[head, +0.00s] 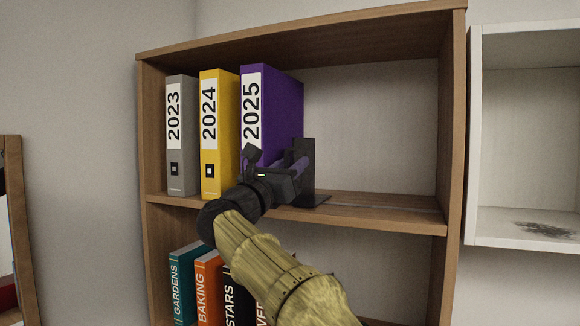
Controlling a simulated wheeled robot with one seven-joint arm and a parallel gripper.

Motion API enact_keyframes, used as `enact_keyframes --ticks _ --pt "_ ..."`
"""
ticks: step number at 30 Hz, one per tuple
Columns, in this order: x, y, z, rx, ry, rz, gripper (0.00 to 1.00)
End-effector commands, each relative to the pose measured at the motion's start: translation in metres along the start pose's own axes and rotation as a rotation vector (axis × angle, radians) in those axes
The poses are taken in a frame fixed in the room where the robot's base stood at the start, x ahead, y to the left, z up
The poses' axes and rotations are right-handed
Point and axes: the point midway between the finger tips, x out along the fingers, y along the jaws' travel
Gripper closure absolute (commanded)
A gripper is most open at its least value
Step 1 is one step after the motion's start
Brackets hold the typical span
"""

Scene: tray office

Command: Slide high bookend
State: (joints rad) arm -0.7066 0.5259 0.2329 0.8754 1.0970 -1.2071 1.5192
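The high bookend (308,178) is black, with an upright plate and a flat base resting on the upper shelf. It stands just right of the purple 2025 binder (286,100); whether they touch is hidden. My gripper (275,160) reaches up from below right to the front of the shelf. It overlaps the lower part of the purple binder and the left side of the bookend in the head view. Contact with the bookend cannot be made out. Its fingers are dark and partly hidden, so their opening is unclear.
A yellow 2024 binder (218,135) and a grey 2023 binder (182,140) stand upright to the left. The upper shelf (385,206) is clear right of the bookend. Several books, including a teal one (185,285), stand below. A white cabinet (475,140) hangs at right.

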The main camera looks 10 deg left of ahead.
Motion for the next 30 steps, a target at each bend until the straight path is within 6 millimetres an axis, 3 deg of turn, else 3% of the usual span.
enact_keyframes --ticks 8,30 --pt "-0.020 0.001 -0.004 0.002 0.001 0.003 0.70" --pt "-0.158 0.000 -0.003 0.002 0.000 0.002 0.70"
